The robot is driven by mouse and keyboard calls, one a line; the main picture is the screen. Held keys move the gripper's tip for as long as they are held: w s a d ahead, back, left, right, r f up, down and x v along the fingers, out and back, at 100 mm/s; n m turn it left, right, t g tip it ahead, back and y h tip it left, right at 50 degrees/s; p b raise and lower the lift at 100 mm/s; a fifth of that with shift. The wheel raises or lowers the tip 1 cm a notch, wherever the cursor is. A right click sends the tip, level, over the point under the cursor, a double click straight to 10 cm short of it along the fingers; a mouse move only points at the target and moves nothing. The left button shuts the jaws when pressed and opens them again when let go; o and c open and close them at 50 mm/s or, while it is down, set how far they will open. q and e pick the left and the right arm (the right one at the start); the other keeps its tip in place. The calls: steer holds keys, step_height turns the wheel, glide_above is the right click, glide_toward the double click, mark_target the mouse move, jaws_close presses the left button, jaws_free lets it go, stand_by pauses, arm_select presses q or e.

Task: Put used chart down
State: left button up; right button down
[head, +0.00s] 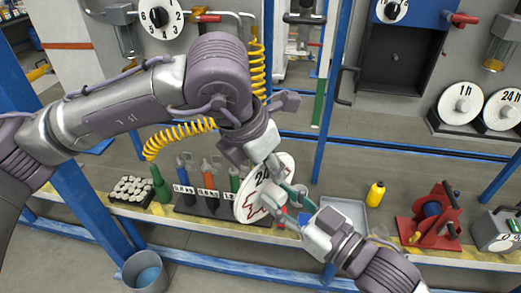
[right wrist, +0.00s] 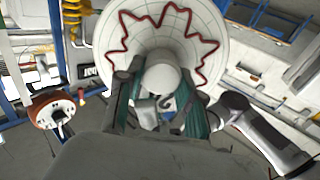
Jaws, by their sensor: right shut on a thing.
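The used chart (head: 247,208), a white disc marked "24" with a jagged red trace, is held tilted above the front of the bench. In the right wrist view the chart (right wrist: 150,38) fills the top, with its pale central hub facing me. My right gripper (head: 283,200) is shut on this hub, with its green-padded fingers on either side of it (right wrist: 162,90). My left gripper (head: 266,158) is just above the chart's upper edge. Its fingertips are partly hidden, and I cannot tell whether it touches the chart.
A rack of bottles (head: 208,196) stands behind and left of the chart. A grey tray (head: 358,226), a yellow bottle (head: 376,195) and a red device (head: 432,222) are to the right. Chart discs (head: 459,103) stand on a far-right holder. A bucket (head: 146,272) is below the bench.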

arm_select(q)
steer(key=shift+w+d+f, duration=0.1)
steer(key=shift+f, duration=0.35)
jaws_close()
arm_select(e)
steer(key=c, duration=0.7)
jaws_free()
steer(key=shift+o, duration=0.2)
